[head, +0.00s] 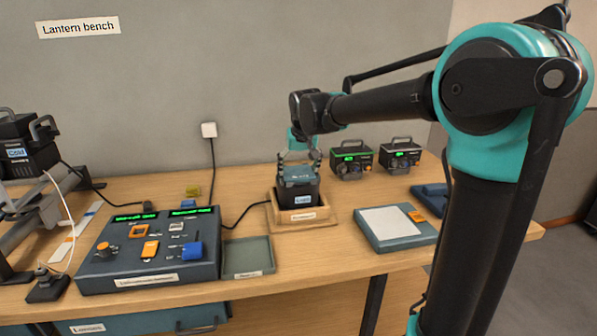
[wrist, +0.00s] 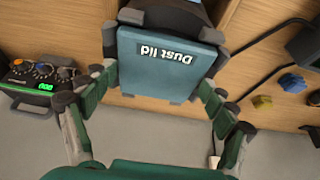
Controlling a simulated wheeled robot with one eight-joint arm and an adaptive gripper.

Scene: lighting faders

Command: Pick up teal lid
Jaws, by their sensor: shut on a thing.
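The teal lid (head: 298,174) is a flat blue-teal plate at the top of a dark box (head: 297,192) in the head view. I cannot tell whether it still touches the box. In the wrist view the lid (wrist: 168,65) fills the upper middle, with a "Dust lid" label that reads upside down. My gripper (head: 300,161) reaches down from above and is shut on the lid. In the wrist view the green-padded fingers of my gripper (wrist: 160,87) press on its left and right sides. The box under the lid is mostly hidden there.
The box stands in a wooden tray (head: 302,226) on the bench. A fader console (head: 150,247) and an empty green-grey tray (head: 249,255) are left of it. Two black devices (head: 352,160) with green displays stand behind right. A blue-grey case with a pale top (head: 388,222) lies right.

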